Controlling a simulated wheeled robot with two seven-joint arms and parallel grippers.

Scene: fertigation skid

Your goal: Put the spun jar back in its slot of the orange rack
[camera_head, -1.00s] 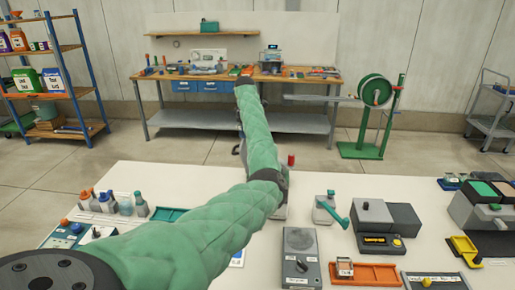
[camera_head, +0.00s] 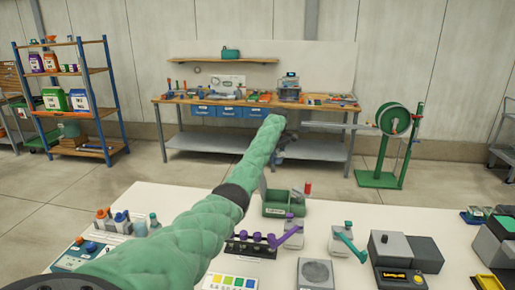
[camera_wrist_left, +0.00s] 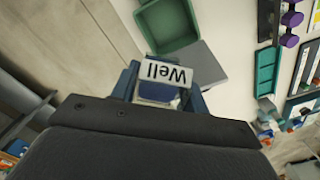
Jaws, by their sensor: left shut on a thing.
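My left gripper (camera_wrist_left: 157,88) is shut on a small jar with a white label reading "Well" (camera_wrist_left: 163,72), upside down in the left wrist view. Its blue fingers lie on both sides of the jar; the dark wrist body hides the rest. In the head view the left gripper (camera_head: 281,150) is small and partly behind my green-sleeved arm, above and beyond the green box; the jar cannot be made out there. The orange rack is not in view now. My right gripper is not in view.
A green box (camera_head: 285,207) stands on the white table. Bottles (camera_head: 122,222) stand at left.

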